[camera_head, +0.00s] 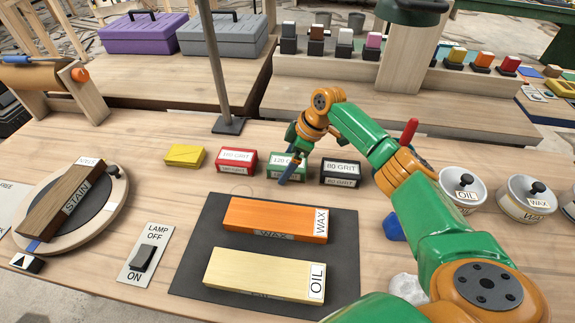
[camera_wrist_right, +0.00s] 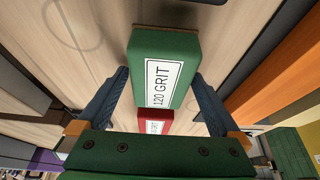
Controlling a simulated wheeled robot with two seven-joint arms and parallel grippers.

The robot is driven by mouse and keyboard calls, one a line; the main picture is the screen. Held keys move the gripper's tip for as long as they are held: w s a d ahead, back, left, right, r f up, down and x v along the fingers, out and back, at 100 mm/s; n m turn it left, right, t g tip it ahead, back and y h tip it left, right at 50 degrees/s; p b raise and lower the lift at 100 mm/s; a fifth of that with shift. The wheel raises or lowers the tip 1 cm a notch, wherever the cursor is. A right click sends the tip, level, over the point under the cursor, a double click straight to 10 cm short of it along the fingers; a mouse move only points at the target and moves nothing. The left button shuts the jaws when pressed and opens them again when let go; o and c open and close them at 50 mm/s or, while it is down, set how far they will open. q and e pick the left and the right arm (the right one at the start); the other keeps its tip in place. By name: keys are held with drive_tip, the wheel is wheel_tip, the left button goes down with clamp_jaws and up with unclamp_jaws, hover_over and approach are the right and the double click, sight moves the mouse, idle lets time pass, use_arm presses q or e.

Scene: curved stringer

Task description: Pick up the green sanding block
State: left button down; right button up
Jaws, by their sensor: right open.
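The green sanding block (camera_head: 276,160), labelled 120 GRIT, stands in a row of blocks on the bench, between a red one and a black one. In the head view my right gripper (camera_head: 287,166) is at this block and hides part of it. In the right wrist view the green block (camera_wrist_right: 166,75) lies between the two blue fingers of my right gripper (camera_wrist_right: 160,95). The fingers are open, with a gap visible on each side of the block. My left gripper is not in view.
The red block (camera_head: 236,161) and black 80 GRIT block (camera_head: 340,171) stand close on either side, with a yellow block (camera_head: 185,155) further left. A dark mat (camera_head: 195,265) with two wooden boards lies in front. A lamp post (camera_head: 217,70) rises behind.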

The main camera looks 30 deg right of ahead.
sight(278, 161)
drive_tip(key=c, duration=1.3)
drive_tip(key=shift+c, duration=0.2)
drive_tip(key=shift+r+b, duration=0.3)
drive_tip(key=shift+r, duration=0.05)
drive_tip(key=r, duration=0.3)
drive_tip(key=shift+w+a+r, duration=0.1)
drive_tip(key=shift+a+r, duration=0.3)
drive_tip(key=a+r, duration=0.4)
drive_tip(key=shift+r, duration=0.4)
drive_tip(key=a+r+b, duration=0.1)
drive_tip(key=a+r, duration=0.3)
drive_tip(key=a, duration=0.5)
drive_tip(key=shift+a, duration=0.15)
drive_tip(key=shift+r, duration=0.1)
